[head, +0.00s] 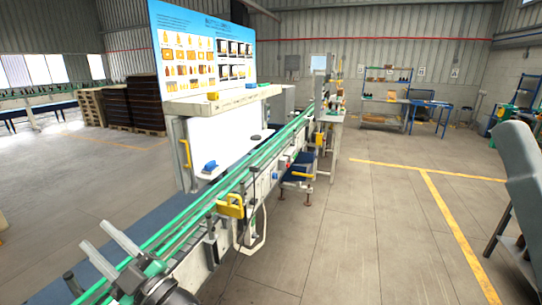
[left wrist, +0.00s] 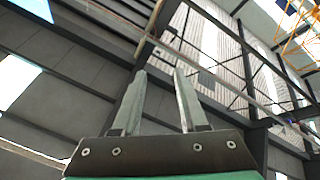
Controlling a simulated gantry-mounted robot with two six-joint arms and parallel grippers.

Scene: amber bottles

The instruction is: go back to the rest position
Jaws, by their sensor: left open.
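My left gripper (head: 94,233) is at the lower left of the head view, its two pale fingers apart and nothing between them. It is beside the near end of the green-railed conveyor (head: 185,215); I cannot tell whether it is over it. In the left wrist view the gripper (left wrist: 160,72) is open and empty, with only the roof beams and upper wall behind it. My right gripper is in neither view.
A board with bottle pictures (head: 205,50) stands behind the conveyor. A yellow clamp-like part (head: 231,206) is on the conveyor's side. A grey slanted panel (head: 520,165) is at the right edge. The floor (head: 350,235) between is clear.

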